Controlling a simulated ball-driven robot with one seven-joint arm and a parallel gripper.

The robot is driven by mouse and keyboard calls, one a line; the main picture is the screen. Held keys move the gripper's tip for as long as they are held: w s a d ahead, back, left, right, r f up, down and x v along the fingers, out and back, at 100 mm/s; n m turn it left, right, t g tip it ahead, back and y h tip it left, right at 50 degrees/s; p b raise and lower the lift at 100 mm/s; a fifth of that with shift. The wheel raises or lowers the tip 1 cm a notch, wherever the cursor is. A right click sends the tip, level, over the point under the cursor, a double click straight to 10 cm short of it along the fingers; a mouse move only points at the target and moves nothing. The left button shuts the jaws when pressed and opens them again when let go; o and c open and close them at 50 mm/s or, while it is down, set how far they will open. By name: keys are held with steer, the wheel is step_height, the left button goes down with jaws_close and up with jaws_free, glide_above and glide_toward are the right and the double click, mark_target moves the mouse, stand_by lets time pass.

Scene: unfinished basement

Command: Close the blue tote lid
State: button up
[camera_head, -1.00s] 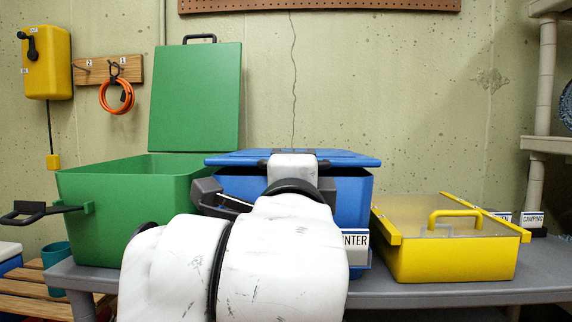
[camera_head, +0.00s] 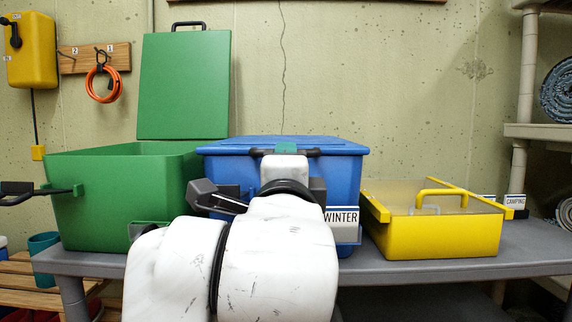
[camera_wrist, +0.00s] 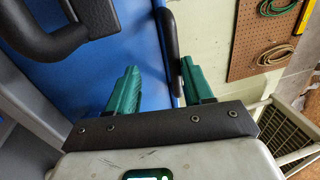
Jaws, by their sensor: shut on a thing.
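The blue tote (camera_head: 345,185) stands on the grey table behind my arm. Its blue lid (camera_head: 225,146) lies flat over the top, and no gap shows at its front edge, though my arm hides part of it. My gripper (camera_head: 290,147) is at the middle of the lid's front edge, on the black lid handle (camera_head: 312,153). In the wrist view, the teal fingers of my gripper (camera_wrist: 157,85) stand on either side of the black handle (camera_wrist: 170,45), beside the blue lid surface (camera_wrist: 125,40). A WINTER label (camera_head: 341,217) is on the tote's front.
A green tote (camera_head: 100,200) with its lid upright (camera_head: 185,85) stands close on the left. A yellow box with a clear top (camera_head: 440,235) stands close on the right. A shelf (camera_head: 540,130) is at the far right, with free table (camera_head: 535,245) before it.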

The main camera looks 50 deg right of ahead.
steer(key=shift+o, duration=0.5)
steer(key=shift+d+f, duration=0.1)
steer(key=shift+f, duration=0.1)
steer(key=p+v, duration=0.1)
steer(key=v, duration=1)
steer(key=shift+p, duration=0.3)
steer(key=shift+w+r, duration=0.15)
steer(key=shift+w, duration=0.05)
